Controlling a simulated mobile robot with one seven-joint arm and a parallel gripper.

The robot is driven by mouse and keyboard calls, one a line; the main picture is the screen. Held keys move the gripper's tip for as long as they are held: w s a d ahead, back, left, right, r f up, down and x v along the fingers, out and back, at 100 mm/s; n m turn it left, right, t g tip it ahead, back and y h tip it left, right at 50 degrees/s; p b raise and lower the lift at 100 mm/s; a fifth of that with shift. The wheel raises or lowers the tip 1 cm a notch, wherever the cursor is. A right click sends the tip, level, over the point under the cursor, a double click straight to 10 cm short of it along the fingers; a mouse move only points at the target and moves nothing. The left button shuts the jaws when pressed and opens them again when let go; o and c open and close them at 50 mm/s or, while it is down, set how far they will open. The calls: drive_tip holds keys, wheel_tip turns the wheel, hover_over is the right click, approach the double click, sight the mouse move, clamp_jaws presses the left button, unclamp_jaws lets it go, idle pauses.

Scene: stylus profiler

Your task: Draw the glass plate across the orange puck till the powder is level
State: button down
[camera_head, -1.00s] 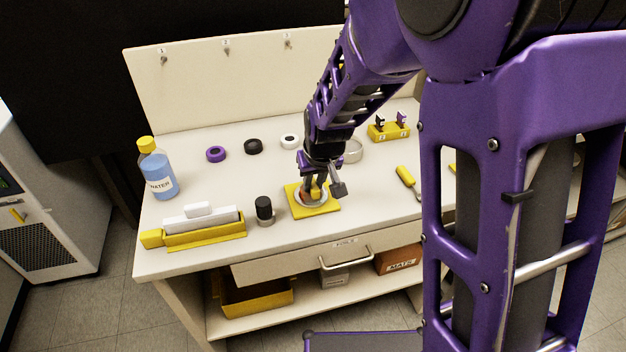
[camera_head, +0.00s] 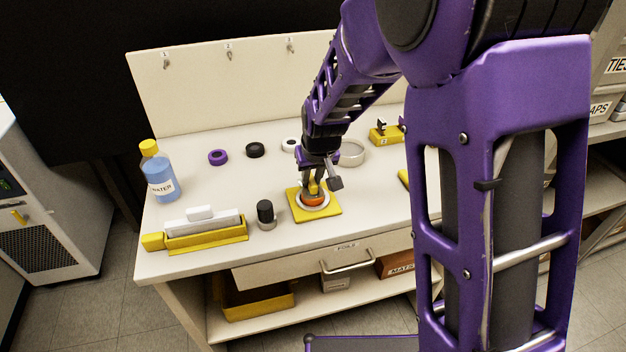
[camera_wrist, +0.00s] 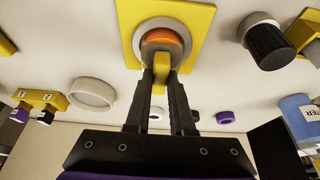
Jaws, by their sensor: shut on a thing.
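The orange puck (camera_head: 313,203) sits in a pale ring (camera_head: 324,206) on a yellow square base (camera_head: 331,212) near the bench's front. In the wrist view the puck (camera_wrist: 160,36) shows beyond my fingertips. My gripper (camera_wrist: 161,82) is shut on a yellow grip (camera_wrist: 161,68). A greyish, see-through plate (camera_wrist: 150,49) at that grip, apparently the glass plate, overlaps the puck's side nearest my fingers. The puck's front side is uncovered. In the head view my gripper (camera_head: 313,184) is over the back of the puck. Powder and its level cannot be made out.
A black-topped cylinder (camera_head: 265,212) stands left of the base. A yellow tray with a white block (camera_head: 205,232) and a water bottle (camera_head: 160,172) stand farther left. Purple, black and white rings and a larger pale ring (camera_head: 352,153) lie behind. A yellow holder (camera_head: 384,137) stands back right.

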drive_tip(key=shift+s, duration=0.1)
idle(0.3)
drive_tip(key=shift+s+d, duration=0.2)
drive_tip(key=shift+s, duration=0.45)
drive_tip(key=shift+s+d, duration=0.2)
drive_tip(key=shift+s, duration=0.4)
drive_tip(key=shift+w, duration=0.2)
drive_tip(key=shift+w+a, duration=0.2)
drive_tip(key=shift+w, duration=0.4)
drive_tip(key=shift+w+a, duration=0.2)
drive_tip(key=shift+w, duration=0.35)
drive_tip(key=shift+s, duration=0.1)
drive_tip(key=shift+s+d, duration=0.2)
drive_tip(key=shift+s, duration=0.4)
drive_tip(key=shift+r+p, duration=2.15)
drive_tip(key=shift+r, duration=0.9)
